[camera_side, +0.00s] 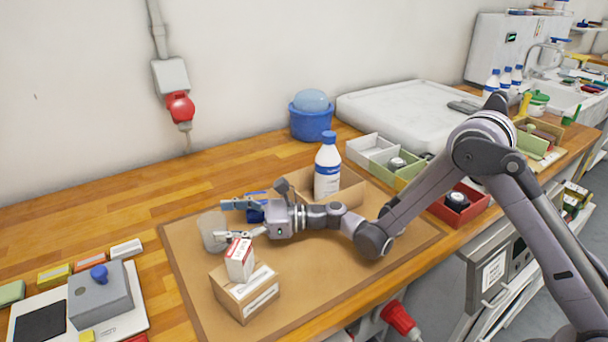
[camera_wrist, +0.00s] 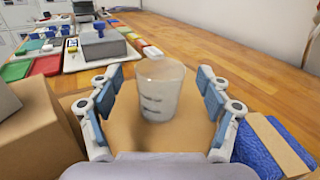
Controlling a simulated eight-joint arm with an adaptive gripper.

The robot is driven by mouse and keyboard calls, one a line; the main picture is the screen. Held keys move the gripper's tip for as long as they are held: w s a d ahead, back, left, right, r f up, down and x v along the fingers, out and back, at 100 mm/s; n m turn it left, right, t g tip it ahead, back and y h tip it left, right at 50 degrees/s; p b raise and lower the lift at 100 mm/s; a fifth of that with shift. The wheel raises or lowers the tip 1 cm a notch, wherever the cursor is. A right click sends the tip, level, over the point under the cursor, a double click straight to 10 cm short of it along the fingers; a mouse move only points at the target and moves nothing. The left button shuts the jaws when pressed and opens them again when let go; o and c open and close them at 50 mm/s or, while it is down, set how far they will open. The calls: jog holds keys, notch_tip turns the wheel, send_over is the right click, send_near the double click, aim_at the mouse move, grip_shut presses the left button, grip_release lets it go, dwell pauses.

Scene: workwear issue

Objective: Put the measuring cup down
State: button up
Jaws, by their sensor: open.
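The measuring cup (camera_side: 213,232) is a clear, frosted cup with dark marks. It stands upright on the brown mat (camera_side: 190,285), near the mat's left part. In the wrist view the cup (camera_wrist: 160,92) is centred ahead, between my spread fingers. My gripper (camera_side: 228,220) is open and level, with one finger on each side of the cup. In the wrist view my gripper (camera_wrist: 160,108) shows a gap between each blue finger pad and the cup. The cup's lower right side is partly hidden by a finger in the side view.
A cardboard box (camera_side: 246,294) with a small white-red carton (camera_side: 239,259) on it stands close in front of my gripper. A blue packet (camera_side: 256,208) and a white bottle (camera_side: 327,168) in a cardboard tray are behind. Bare wood (camera_side: 120,205) lies beyond the mat.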

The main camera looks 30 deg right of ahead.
jog(key=shift+v, duration=1.15)
jog(key=w+d+r+m+t+h, duration=0.1)
jog(key=d+r+m+t+h, duration=0.1)
jog(key=d+r+m+t, duration=0.45)
jog(key=w+d+r+m+t+h, duration=0.1)
jog(key=w+d+r+m+h, duration=0.15)
jog(key=r+m, duration=0.7)
jog(key=s+d+r+m+t+h, duration=0.1)
jog(key=s+d+r+m+h, duration=0.1)
jog(key=d+m+h, duration=0.4)
jog(key=s+d+r+m+h, duration=0.2)
jog(key=s+d+m+h, duration=0.15)
jog(key=d+m, duration=0.5)
jog(key=s+d+f+m+g+h, duration=0.4)
jog(key=s+d+f+m, duration=0.2)
jog(key=s+m, duration=0.25)
jog(key=s+f+m+g+y, duration=0.1)
jog(key=s+f+m+g, duration=0.2)
jog(key=s, duration=0.4)
jog(key=s+a+f+m+g+y, duration=0.1)
jog(key=s+f+m+g, duration=0.2)
jog(key=s+f+m, duration=0.3)
jog(key=s+f, duration=0.1)
jog(key=s, duration=0.1)
jog(key=shift+s+a+f+m, duration=0.2)
jog(key=shift+s+m, duration=0.1)
